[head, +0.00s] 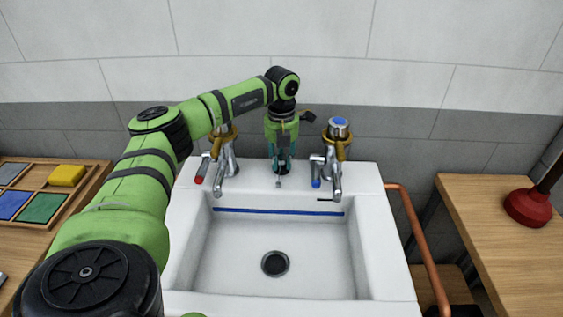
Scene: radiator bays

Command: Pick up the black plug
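My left gripper (282,168) points down over the back ledge of the white sink (190,250), between the two taps. Its fingers are small and dark at this distance, and I cannot tell whether they are open or shut. I cannot make out the black plug for certain; a dark patch shows at the fingertips, with a small grey piece (278,184) just below it on the ledge. The dark round drain (275,264) is in the basin floor. My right gripper is not in view.
A red-marked tap (222,160) stands left of the gripper and a blue-marked tap (335,160) right of it, both close. A copper pipe (420,245) runs down right of the sink. A tray (50,190) with coloured pieces is left; a red plunger (528,207) is right.

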